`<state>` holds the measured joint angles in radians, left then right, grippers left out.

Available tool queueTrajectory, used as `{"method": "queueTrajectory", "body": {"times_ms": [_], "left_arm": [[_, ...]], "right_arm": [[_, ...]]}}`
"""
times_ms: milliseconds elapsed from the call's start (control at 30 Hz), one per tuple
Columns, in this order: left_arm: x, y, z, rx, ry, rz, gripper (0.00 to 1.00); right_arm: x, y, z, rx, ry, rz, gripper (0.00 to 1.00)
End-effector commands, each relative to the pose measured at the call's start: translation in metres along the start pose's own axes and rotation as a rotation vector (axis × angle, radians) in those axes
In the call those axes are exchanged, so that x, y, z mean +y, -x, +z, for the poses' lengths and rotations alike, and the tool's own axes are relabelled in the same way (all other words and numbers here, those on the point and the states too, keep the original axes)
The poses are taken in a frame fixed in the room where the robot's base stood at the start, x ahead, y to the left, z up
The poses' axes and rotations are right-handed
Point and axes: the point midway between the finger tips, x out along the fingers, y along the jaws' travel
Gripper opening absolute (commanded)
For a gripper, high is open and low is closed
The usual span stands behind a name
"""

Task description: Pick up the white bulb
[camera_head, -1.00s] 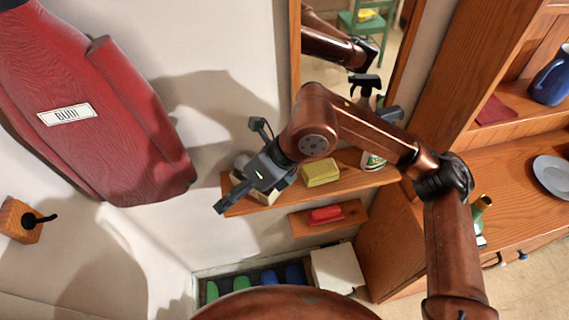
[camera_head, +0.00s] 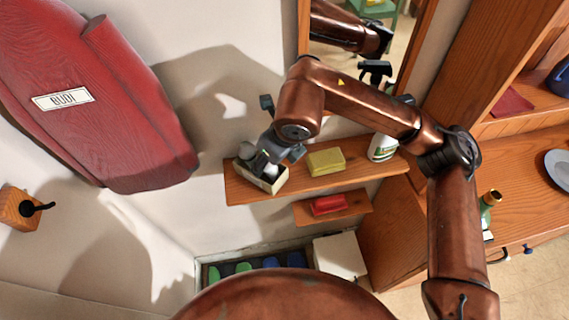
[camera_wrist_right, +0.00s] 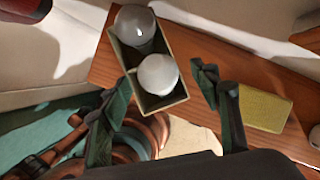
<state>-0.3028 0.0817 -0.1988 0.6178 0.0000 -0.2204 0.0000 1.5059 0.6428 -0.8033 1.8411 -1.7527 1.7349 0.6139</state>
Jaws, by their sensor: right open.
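The white bulb (camera_wrist_right: 157,74) sits upright in the near half of an open-topped box (camera_wrist_right: 163,105) in the right wrist view; it shows partly behind my gripper in the head view (camera_head: 271,171). A greyer, glossy bulb (camera_wrist_right: 135,25) sits beside it in the far half; it also shows in the head view (camera_head: 247,151). My right gripper (camera_wrist_right: 160,92) is open and empty, its fingers spread to either side of the white bulb, apart from it. In the head view my right gripper (camera_head: 277,156) is just above the box. My left gripper is not in view.
The box stands at the left end of a wooden wall shelf (camera_head: 375,170). A yellow sponge (camera_head: 326,161) and a spray bottle (camera_head: 382,147) stand to its right. A red item (camera_head: 329,204) lies on a lower shelf. A red ironing board (camera_head: 110,110) is at left.

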Motion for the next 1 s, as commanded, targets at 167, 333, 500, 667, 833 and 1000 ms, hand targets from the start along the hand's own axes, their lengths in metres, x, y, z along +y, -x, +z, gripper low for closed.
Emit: {"method": "queueTrajectory", "body": {"times_ms": [167,333,500,667,833,1000], "left_arm": [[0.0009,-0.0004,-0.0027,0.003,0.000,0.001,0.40],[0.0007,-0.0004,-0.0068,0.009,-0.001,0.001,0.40],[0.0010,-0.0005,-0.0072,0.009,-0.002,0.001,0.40],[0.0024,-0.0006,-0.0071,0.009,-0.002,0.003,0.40],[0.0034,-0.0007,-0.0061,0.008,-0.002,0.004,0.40],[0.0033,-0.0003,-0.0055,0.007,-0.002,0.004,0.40]], "right_arm": [[0.0005,-0.0038,0.0008,-0.002,0.001,0.001,0.57],[0.0001,-0.0019,-0.0011,-0.005,0.001,0.003,0.50],[-0.0003,-0.0014,-0.0017,-0.005,0.000,0.003,0.38],[0.0004,-0.0026,-0.0003,-0.003,0.001,0.002,0.27],[0.0008,-0.0038,0.0014,-0.001,0.001,0.001,0.24],[0.0007,-0.0019,0.0023,-0.001,0.002,0.001,0.24]]}}
